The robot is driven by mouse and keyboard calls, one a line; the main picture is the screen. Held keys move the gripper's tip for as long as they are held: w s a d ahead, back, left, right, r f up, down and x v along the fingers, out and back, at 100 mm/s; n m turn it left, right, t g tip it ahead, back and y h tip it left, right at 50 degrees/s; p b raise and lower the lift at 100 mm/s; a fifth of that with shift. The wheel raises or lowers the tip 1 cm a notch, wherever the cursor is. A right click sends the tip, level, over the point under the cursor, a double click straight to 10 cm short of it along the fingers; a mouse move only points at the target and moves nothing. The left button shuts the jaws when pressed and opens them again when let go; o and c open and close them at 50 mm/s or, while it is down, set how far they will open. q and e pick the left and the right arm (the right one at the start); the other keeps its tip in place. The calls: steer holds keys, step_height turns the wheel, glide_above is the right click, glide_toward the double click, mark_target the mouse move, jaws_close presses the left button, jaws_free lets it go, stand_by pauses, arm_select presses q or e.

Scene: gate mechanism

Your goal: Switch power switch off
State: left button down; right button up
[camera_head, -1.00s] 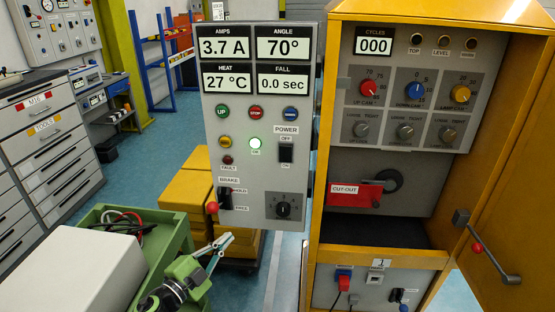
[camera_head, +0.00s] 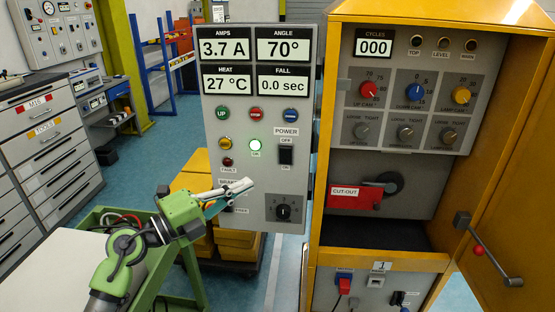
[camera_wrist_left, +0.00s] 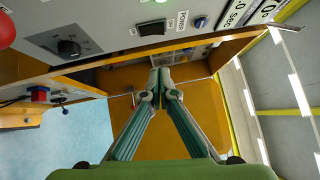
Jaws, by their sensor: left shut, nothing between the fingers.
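The power switch (camera_head: 286,154) is a black rocker on the grey control panel (camera_head: 245,211), with OFF labelled above it and ON below. Which way it is pressed is too small to tell. The green ON lamp (camera_head: 255,144) beside it is lit. The switch also shows at the top of the left wrist view (camera_wrist_left: 152,27). My left gripper (camera_head: 248,186) is shut and empty, below and left of the switch and apart from it. Its closed fingertips show in the left wrist view (camera_wrist_left: 160,82). It covers most of the brake lever area. My right gripper is out of view.
A rotary knob (camera_head: 284,212) sits below the switch. The yellow cabinet (camera_head: 320,190) stands just right of the panel, with a red cut-out handle (camera_head: 354,196) inside. A green cart (camera_head: 196,280) is below my left arm.

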mark_target(289, 152)
arm_select(q)
steer(key=shift+w+a+p+x, duration=0.2)
steer(key=shift+w+a+x, duration=0.15)
steer(key=shift+x, duration=1.75)
steer(key=shift+w+a+p+x, duration=0.2)
steer(key=shift+w+a+x, duration=0.1)
steer(key=shift+x, duration=1.8)
steer(key=shift+w+a+p+x, duration=0.2)
steer(key=shift+w+a+x, duration=0.15)
steer(key=shift+x, duration=1.75)
steer(key=shift+r, duration=0.15)
steer(key=r+p, duration=0.1)
steer(key=p, duration=0.2)
steer(key=shift+w, duration=0.2)
steer(key=shift+f+n, duration=0.3)
steer(key=shift+f, duration=0.1)
